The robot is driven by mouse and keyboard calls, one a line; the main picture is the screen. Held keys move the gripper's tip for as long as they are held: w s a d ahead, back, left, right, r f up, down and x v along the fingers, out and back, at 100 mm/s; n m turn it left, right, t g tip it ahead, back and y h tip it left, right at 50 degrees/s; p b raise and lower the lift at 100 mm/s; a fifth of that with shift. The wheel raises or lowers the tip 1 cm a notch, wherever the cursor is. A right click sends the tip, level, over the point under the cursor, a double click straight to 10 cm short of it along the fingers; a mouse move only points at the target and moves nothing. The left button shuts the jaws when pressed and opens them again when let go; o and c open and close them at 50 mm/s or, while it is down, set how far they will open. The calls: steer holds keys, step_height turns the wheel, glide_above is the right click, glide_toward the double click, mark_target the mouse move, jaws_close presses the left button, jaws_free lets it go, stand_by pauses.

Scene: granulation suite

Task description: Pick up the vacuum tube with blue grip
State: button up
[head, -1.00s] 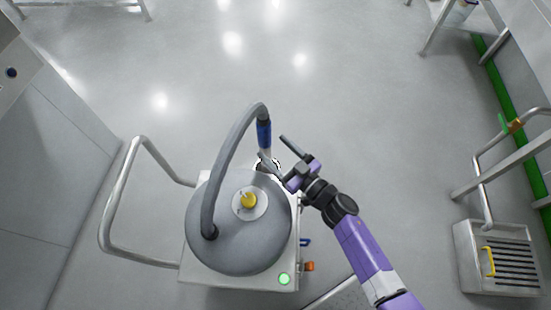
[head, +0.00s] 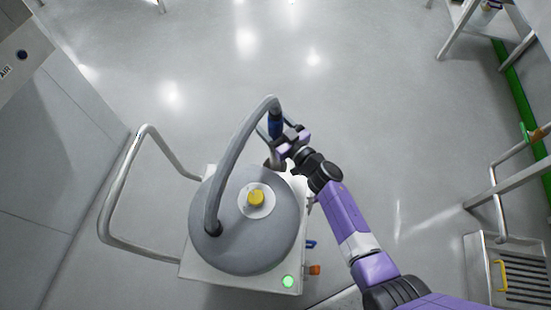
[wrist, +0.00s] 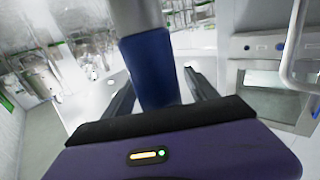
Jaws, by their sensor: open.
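The vacuum tube (head: 240,140) is a grey hose that arches up from the drum lid to a blue grip (head: 276,124). A metal end shows below the grip, partly behind my gripper. My gripper (head: 276,131) is open at the blue grip, reaching in from the right. In the wrist view, the blue grip (wrist: 150,68) stands between the two dark fingers of my gripper (wrist: 157,82), with a visible gap on the right side. The grey tube (wrist: 137,14) continues above it. Whether a finger touches the grip cannot be told.
The tube rises from a grey domed vacuum drum (head: 240,245) with a yellow cap (head: 256,198), on a white base with a bent metal handle (head: 108,210). A grey cabinet (head: 50,150) stands left. A metal frame (head: 500,190) stands right. The floor behind is clear.

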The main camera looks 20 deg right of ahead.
steer(key=shift+r, duration=0.1)
steer(key=c, duration=1.5)
steer(key=shift+o, duration=0.2)
steer(key=shift+r, duration=0.1)
step_height(320, 180, up, 20)
steer(key=p, duration=1.4)
